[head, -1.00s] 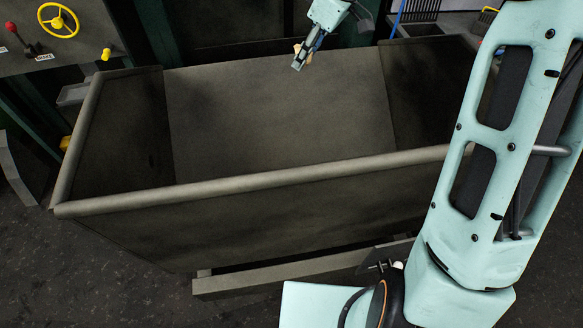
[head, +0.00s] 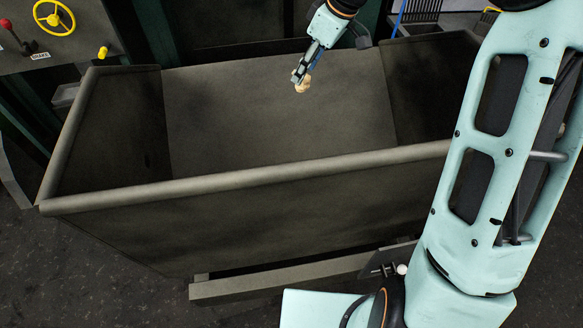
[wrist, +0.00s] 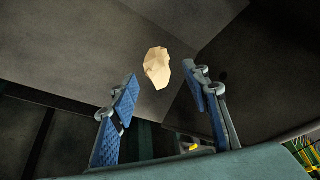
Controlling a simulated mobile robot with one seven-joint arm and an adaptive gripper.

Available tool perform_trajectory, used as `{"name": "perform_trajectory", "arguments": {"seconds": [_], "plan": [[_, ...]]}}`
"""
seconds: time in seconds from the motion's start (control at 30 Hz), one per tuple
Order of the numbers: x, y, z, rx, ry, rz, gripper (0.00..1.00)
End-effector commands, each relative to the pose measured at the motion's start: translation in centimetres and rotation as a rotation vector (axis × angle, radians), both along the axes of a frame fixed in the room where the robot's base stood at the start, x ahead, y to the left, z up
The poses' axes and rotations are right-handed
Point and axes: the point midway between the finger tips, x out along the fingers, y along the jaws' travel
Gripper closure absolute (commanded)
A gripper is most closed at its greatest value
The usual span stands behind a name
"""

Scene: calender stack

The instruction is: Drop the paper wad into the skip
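The paper wad (head: 302,86) is a small crumpled tan lump just below my fingertips, over the inside of the skip. In the wrist view the wad (wrist: 157,68) shows beyond the fingertips, with a gap to each finger, so it appears loose in the air. My gripper (head: 303,70) has pale teal and dark fingers and is above the skip near its far wall. In the wrist view the gripper (wrist: 165,92) has its two blue-padded fingers spread apart. The skip (head: 250,183) is a large dark grey open bin with a thick rounded front rim.
A panel with a yellow handwheel (head: 54,18) and a red-knobbed lever (head: 12,27) stands at the upper left. Dark green posts stand behind the skip. The skip's interior looks empty. Dark floor (head: 90,275) lies in front.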

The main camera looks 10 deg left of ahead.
Motion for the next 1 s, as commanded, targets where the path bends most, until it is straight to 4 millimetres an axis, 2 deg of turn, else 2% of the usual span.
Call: {"name": "perform_trajectory", "arguments": {"seconds": [0.03, 0.1, 0.47, 0.57, 0.9, 1.0], "plan": [[0.0, 0.0, 0.0, 0.000, 0.000, 0.000, 0.49], [0.0, 0.0, 0.0, 0.000, 0.000, 0.000, 0.43], [-0.1, -0.2, 0.6, -0.001, -0.002, -0.001, 0.43], [-0.2, -0.8, 1.9, -0.001, -0.004, -0.003, 0.43], [-1.3, -3.2, 8.5, -0.001, -0.005, -0.002, 0.43], [-1.5, -3.7, 9.8, 0.000, -0.002, -0.002, 0.43]]}}
